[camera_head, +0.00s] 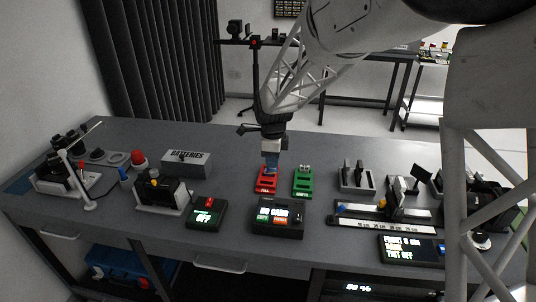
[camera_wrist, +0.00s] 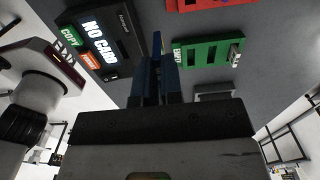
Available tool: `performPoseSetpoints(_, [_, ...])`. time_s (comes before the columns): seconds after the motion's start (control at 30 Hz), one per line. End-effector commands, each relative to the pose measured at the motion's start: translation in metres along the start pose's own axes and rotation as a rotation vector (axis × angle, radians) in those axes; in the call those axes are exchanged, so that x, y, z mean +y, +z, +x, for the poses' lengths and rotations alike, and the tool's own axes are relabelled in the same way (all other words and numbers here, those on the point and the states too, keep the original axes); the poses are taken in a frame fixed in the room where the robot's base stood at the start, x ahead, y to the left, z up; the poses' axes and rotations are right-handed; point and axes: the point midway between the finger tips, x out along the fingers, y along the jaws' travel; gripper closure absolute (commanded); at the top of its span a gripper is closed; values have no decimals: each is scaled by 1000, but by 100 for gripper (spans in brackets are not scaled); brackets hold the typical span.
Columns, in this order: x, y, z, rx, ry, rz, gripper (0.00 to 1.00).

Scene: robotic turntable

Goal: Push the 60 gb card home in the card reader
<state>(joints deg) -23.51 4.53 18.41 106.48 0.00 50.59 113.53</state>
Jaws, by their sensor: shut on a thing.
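My gripper (camera_head: 271,164) points down over the red tray marked FULL (camera_head: 266,189) in the head view. In the wrist view its blue fingers (camera_wrist: 157,85) are closed around a thin dark blue card (camera_wrist: 157,44), which sticks out past the tips. The card's label cannot be read. The card reader (camera_head: 278,230) stands in front of the red tray, its screen showing NO CARD above COPY and FORMAT buttons. In the wrist view the reader (camera_wrist: 124,47) is at the upper left, apart from the card, with a dark slot in its top.
The green tray marked EMPTY (camera_head: 303,188) is right of the red one, with pale small items at its far end. A black box reading OFF (camera_head: 207,214) is left of the reader. A batteries box (camera_head: 187,163) stands behind. Rails and stands (camera_head: 385,212) crowd the right.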

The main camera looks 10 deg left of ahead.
Motion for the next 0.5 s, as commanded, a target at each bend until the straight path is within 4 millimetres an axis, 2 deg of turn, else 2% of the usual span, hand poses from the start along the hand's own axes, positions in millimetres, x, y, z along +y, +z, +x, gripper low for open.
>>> performPoseSetpoints(0.1, [23,-13,-4,-1,-1,0,100])
performPoseSetpoints(0.3, [56,-30,-5,0,0,0,100])
performPoseSetpoints(0.5, [74,-39,-6,0,0,0,100])
